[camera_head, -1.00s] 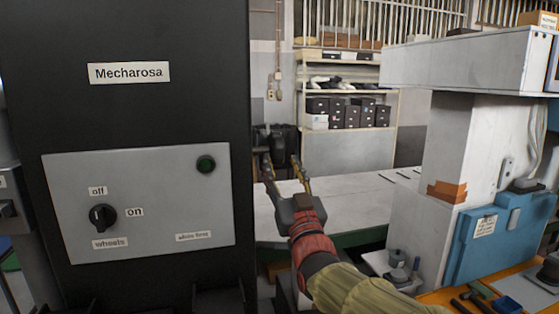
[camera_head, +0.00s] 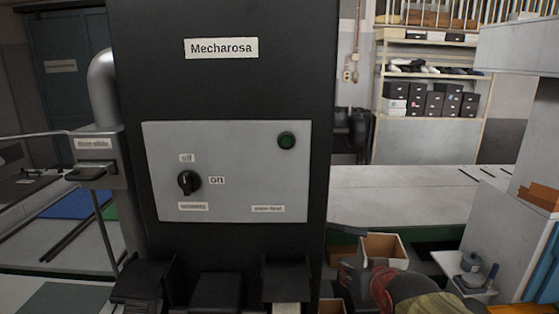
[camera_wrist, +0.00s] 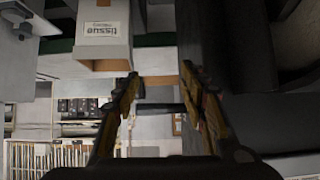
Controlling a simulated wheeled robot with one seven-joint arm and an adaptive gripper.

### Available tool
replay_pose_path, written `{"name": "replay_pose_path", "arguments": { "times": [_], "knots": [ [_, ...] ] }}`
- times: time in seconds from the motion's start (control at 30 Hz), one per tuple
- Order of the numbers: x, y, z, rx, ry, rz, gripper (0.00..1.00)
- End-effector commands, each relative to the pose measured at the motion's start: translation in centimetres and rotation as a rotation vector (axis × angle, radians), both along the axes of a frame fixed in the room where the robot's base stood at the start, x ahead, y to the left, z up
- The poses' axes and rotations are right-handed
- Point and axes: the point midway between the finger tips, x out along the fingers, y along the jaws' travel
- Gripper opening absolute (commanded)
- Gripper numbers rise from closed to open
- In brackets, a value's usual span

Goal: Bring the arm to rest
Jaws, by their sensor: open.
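My gripper shows in the wrist view (camera_wrist: 158,95) with its two yellow-and-black fingers spread wide and nothing between them. In the head view my gripper (camera_head: 352,250) is at the lower right, just right of the black Mecharosa machine (camera_head: 220,95), partly in front of a cardboard box. My red and olive arm comes in from the bottom edge. The machine's grey panel (camera_head: 240,195) carries a dark rotary knob (camera_head: 189,182) between "off" and "on" labels and a round green button (camera_head: 286,141).
An open cardboard box (camera_head: 384,250) stands close beside my gripper. A long pale table (camera_head: 420,195) lies behind, a grey machine (camera_head: 520,110) stands at right, and shelves with dark boxes (camera_head: 435,100) are at the back.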

Motion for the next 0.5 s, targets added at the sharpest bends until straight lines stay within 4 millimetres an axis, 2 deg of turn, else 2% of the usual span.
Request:
{"name": "replay_pose_path", "arguments": {
  "times": [0.1,0.17,0.2,0.3,0.4,0.5],
  "knots": [
    [-6.7,0.0,-3.5,0.0,0.205,0.0,0.42],
    [-10.3,0.0,-5.0,0.0,0.304,0.0,0.42],
    [-12.7,0.0,-5.8,0.0,0.365,0.0,0.42],
    [-18.2,0.0,-7.1,0.0,0.485,0.0,0.42],
    [-22.5,0.0,-7.6,0.0,0.554,0.0,0.42],
    [-24.5,0.0,-6.9,0.0,0.533,0.0,0.42]
  ]
}}
